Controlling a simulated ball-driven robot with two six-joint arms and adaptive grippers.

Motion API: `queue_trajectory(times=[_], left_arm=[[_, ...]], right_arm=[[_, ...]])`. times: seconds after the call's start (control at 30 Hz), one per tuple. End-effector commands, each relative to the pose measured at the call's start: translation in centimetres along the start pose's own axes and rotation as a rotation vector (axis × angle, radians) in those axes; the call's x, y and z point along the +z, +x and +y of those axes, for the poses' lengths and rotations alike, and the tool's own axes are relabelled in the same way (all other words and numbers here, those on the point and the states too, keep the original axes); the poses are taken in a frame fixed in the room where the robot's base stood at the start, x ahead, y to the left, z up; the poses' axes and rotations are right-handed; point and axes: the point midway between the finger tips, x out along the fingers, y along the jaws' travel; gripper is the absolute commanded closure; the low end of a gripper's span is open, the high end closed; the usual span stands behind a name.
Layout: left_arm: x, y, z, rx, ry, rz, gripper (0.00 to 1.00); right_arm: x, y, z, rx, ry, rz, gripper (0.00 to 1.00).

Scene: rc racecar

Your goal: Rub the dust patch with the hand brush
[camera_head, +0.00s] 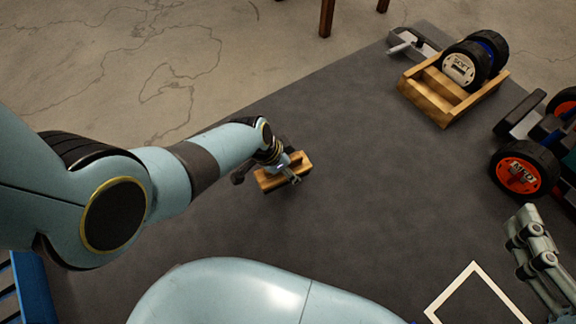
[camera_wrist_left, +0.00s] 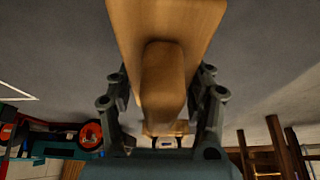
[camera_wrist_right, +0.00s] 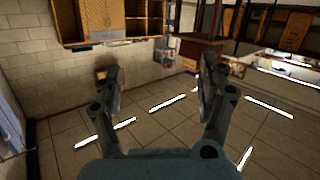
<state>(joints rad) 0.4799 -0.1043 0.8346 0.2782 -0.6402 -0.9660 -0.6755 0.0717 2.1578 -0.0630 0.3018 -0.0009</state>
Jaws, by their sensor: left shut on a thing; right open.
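The hand brush (camera_head: 302,164) has a light wooden body and is held over the grey mat, left of the middle in the head view. My left gripper (camera_head: 284,171) is shut on it. In the left wrist view, the fingers (camera_wrist_left: 163,95) close on both sides of the brush's wooden grip (camera_wrist_left: 163,75). Its bristles are mostly hidden, and I cannot tell whether they touch the mat. I cannot make out a dust patch. My right gripper (camera_head: 530,232) is at the right edge, open and empty in the right wrist view (camera_wrist_right: 160,78).
The dark grey mat (camera_head: 370,150) is largely clear around the brush. A wooden crate (camera_head: 438,104) with black wheels (camera_head: 488,58) stands at the back right. A car with an orange-hubbed wheel (camera_head: 522,172) is at the right. A white outline (camera_head: 447,292) marks the front right.

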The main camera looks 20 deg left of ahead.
Motion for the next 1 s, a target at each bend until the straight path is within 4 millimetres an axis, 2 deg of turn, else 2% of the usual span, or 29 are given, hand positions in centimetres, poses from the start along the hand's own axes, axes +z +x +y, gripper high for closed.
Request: queue_trajectory(times=[0.77,1.0], left_arm=[[-0.8,-1.5,0.1,-0.002,-0.004,0.001,0.95],[-1.0,-1.8,0.1,-0.003,-0.005,0.001,0.95]], right_arm=[[5.7,-2.9,-0.2,0.003,0.027,-0.279,0.24],[7.9,-4.6,-0.3,0.001,0.034,-0.38,0.24]])
